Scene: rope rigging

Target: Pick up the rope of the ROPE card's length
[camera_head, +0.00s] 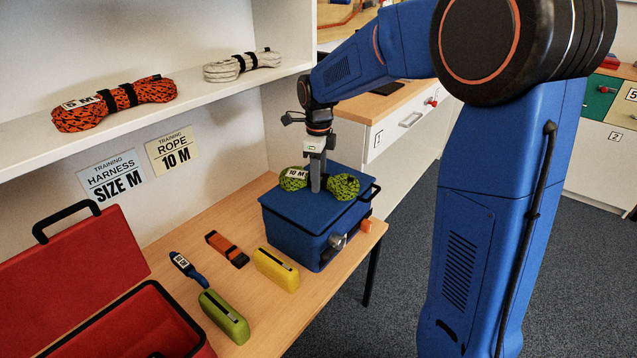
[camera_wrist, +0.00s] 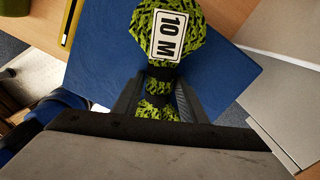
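The ROPE card (camera_head: 172,151) on the wall reads 10 M. A green-and-black rope coil (camera_head: 343,187) with a 10 M tag lies on the lid of the blue box (camera_head: 305,207). In the wrist view the rope's tagged end (camera_wrist: 190,22) is at the top, and its narrow black-banded middle runs between my fingers. My gripper (camera_head: 316,184) points down over the coil's middle, and it also shows in the wrist view (camera_wrist: 160,92). The fingers flank the rope closely; whether they press on it I cannot tell. An orange rope (camera_head: 115,103) tagged 5 M lies on the shelf.
A pale rope (camera_head: 243,65) is also on the shelf (camera_head: 200,92). A red open case (camera_head: 75,262), a green pouch (camera_head: 224,317), a yellow pouch (camera_head: 276,270), an orange-black item (camera_head: 227,249) and a blue tagged item (camera_head: 188,268) are on the bench. A harness card (camera_head: 112,178) reads SIZE M.

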